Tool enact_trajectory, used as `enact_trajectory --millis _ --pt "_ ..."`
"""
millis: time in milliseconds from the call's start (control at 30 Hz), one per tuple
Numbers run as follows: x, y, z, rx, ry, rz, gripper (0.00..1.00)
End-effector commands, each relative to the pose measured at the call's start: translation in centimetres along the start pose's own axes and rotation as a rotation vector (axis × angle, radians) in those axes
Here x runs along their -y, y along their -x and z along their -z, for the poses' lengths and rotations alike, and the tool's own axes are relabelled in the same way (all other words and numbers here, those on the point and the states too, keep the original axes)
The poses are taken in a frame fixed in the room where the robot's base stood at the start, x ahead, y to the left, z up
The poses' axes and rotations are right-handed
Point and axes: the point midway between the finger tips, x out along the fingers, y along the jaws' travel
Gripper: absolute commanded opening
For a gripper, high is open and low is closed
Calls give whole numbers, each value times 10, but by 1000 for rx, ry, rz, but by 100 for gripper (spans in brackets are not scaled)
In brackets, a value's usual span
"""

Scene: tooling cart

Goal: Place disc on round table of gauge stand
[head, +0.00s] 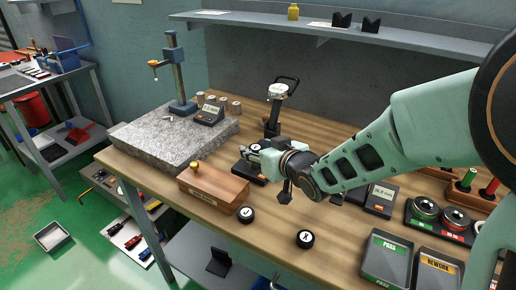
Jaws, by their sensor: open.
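Two black discs with white marked tops lie on the wooden bench: one disc (246,214) in front of a wooden box, the other disc (305,239) further right. A small white-topped round thing (255,148) shows at my gripper's tip; I cannot tell whether it is a disc on the round table. A black gauge stand (271,128) with a dial and looped handle rises behind my gripper. My gripper (256,155) is open and reaches left, low over a black base (247,171). My wrist and gripper hide part of the stand's lower end and any round table there.
A granite plate (175,135) with a blue column stand (180,80) and a readout is at left. The wooden box (212,184) has a brass knob. PASS (387,261) and REWORK (436,271) trays, ring gauges (426,210) and another readout (381,199) stand at right.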

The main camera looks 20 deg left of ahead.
Motion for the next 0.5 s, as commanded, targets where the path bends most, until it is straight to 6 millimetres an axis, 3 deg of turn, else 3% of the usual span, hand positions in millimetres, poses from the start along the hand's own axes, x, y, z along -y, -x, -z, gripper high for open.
enact_trajectory --millis 233,500 --pt "0 8 4 0 1 -1 45" --pt "-1 58 6 -2 2 -3 45"
